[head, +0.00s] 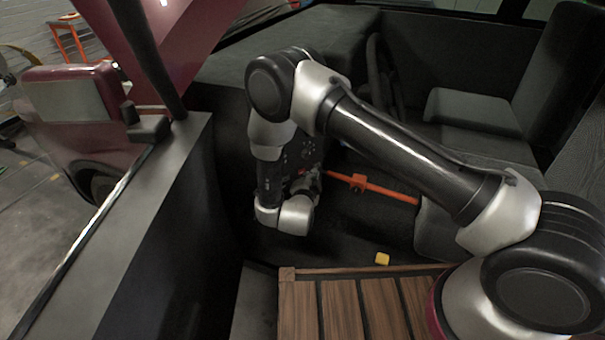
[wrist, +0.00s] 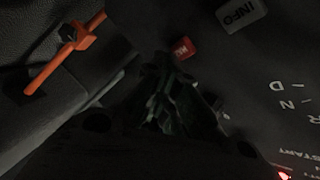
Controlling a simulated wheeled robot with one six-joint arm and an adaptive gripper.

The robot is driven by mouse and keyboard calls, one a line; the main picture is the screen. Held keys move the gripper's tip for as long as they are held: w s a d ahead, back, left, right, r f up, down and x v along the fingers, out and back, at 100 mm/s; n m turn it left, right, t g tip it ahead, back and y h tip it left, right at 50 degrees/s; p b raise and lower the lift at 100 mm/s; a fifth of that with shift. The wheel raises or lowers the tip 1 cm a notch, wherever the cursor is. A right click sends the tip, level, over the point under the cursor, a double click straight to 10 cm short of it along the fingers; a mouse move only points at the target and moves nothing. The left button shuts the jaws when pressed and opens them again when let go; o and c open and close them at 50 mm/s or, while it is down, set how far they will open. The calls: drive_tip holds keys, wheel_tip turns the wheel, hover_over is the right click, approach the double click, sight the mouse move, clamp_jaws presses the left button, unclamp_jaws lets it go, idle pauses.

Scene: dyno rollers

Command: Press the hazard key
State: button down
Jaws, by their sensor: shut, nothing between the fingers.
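In the wrist view a small red key (wrist: 183,48) with white lettering, likely the hazard key, sits on a dark panel above centre. The lettering is too small to read surely. My gripper (wrist: 172,72) is dark and hard to make out; its fingers look closed together and empty. The fingertips appear just below the red key in the picture; I cannot tell whether they touch it. In the head view my arm reaches down into the car's dark front area, and the gripper end (head: 310,182) is partly hidden against the dash.
A grey INFO key (wrist: 240,14) lies right of the red key. Gear letters and a START label (wrist: 272,155) are further right. An orange bar (head: 370,187) crosses the footwell. A yellow cube (head: 382,259) lies near the wooden slatted surface (head: 340,308). Seats stand right.

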drive_tip(key=shift+w+a, duration=0.1)
drive_tip(key=shift+w, duration=0.05)
drive_tip(key=shift+w+a, duration=0.15)
drive_tip(key=shift+w, duration=0.1)
idle(0.7)
drive_tip(key=shift+s+d, duration=0.25)
drive_tip(key=shift+s, duration=0.15)
drive_tip(key=shift+s+d, duration=0.55)
drive_tip(key=shift+s, duration=0.3)
drive_tip(key=shift+s+d, duration=0.5)
drive_tip(key=shift+s, duration=0.3)
drive_tip(key=shift+s+d, duration=0.55)
drive_tip(key=shift+s, duration=0.3)
